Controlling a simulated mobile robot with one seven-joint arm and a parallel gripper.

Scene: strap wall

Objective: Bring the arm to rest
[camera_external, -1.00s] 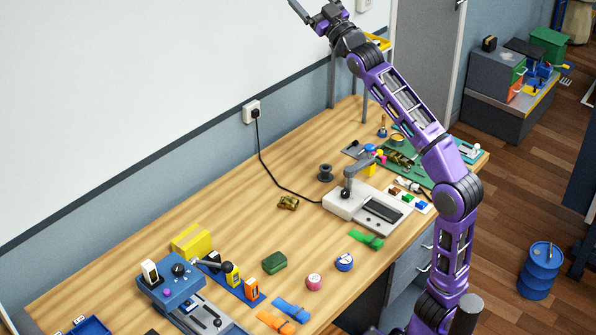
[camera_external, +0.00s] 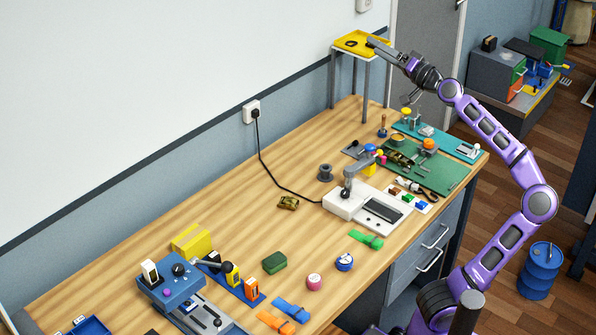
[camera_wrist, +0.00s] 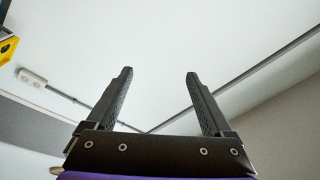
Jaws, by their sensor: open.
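My gripper (camera_external: 388,50) is at the upper right in the external view, above the far end of the workbench and beside the raised yellow tray. In the wrist view my gripper (camera_wrist: 160,85) shows two dark fingers spread wide apart with nothing between them. The fingers point toward a blank white wall (camera_wrist: 180,30). My purple arm rises from the bench's right side and bends over toward the tray.
The yellow tray (camera_external: 358,47) stands on grey legs at the bench's back end, with a dark item in it. A blue drum (camera_external: 541,270) stands on the floor at right.

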